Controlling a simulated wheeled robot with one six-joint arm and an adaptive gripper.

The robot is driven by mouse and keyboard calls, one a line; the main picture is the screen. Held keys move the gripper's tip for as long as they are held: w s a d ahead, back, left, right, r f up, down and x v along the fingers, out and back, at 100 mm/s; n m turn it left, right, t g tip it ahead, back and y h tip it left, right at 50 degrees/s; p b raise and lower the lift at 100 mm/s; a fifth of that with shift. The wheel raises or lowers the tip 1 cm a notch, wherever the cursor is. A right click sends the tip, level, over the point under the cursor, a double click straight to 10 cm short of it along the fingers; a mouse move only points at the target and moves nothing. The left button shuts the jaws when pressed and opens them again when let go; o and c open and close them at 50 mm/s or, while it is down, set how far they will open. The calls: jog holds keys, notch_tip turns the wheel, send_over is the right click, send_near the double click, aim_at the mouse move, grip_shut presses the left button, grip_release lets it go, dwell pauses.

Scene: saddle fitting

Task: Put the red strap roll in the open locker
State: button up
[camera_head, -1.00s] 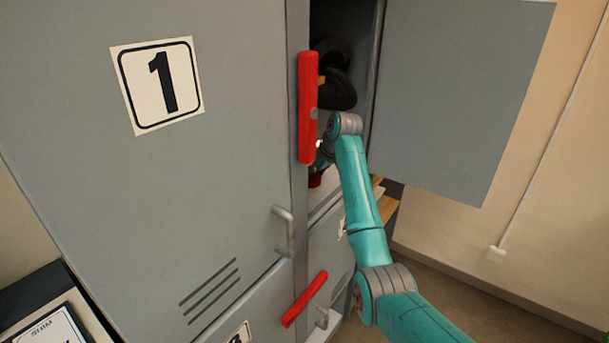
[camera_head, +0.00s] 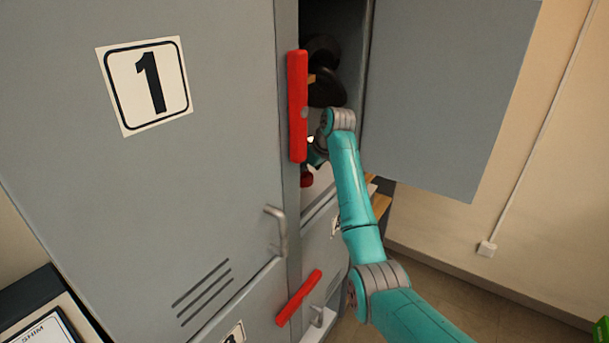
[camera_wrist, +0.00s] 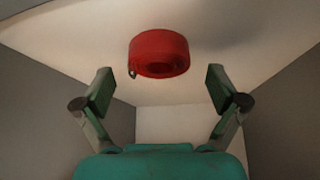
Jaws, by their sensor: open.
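The red strap roll (camera_head: 306,179) rests on the pale floor inside the open locker (camera_head: 349,25), low in the opening and partly hidden behind the locker frame in the head view. In the wrist view the red roll (camera_wrist: 158,53) is fully visible, with a small dark bit on its left side. My gripper (camera_wrist: 160,84) is open, its two green fingers spread wide apart with nothing between them. The roll lies just beyond the fingertips, apart from them. In the head view my gripper is mostly hidden behind my wrist and the frame.
The open locker's door (camera_head: 445,90) swings out to the right of my arm. Dark round items (camera_head: 325,75) sit inside behind the frame. Closed locker door 1 (camera_head: 150,200) fills the left. Red bars (camera_head: 297,105) mark the locker edge. Floor shows at lower right.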

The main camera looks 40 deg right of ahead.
jog(key=a+v, duration=0.1)
jog(key=v, duration=0.9)
jog(key=shift+s+d+r, duration=0.15)
jog(key=shift+d+r, duration=0.25)
jog(key=shift+d, duration=0.15)
